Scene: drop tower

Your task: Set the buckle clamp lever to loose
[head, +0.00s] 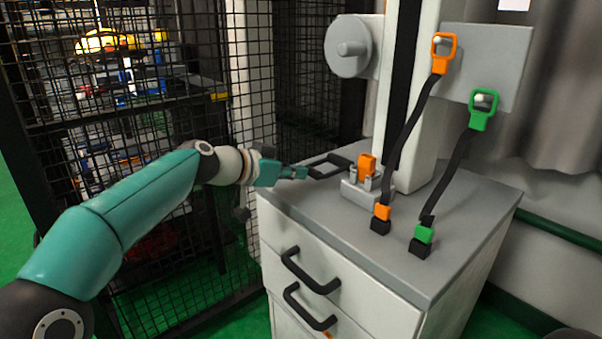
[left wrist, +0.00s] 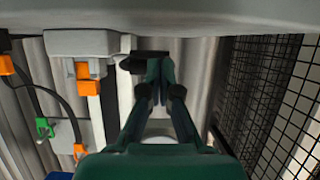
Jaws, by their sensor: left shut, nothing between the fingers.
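The buckle clamp (head: 357,188) is a small grey block with an orange part (head: 367,164) standing up from it, on the grey cabinet top. A black loop-shaped lever (head: 329,160) reaches out from it to the left, low over the top. My left gripper (head: 304,172) is shut and empty, with its fingertips close to the lever's left end. In the left wrist view the fingertips (left wrist: 161,62) overlap the black lever (left wrist: 136,63); I cannot tell whether they touch. The clamp's orange part (left wrist: 87,78) shows to their left there. My right gripper is not in view.
The cabinet top (head: 450,225) also carries a pale upright post (head: 416,100). Black straps with an orange buckle (head: 440,66) and a green buckle (head: 472,121) hang to the clamp's right. A black mesh fence (head: 110,190) stands behind my left arm.

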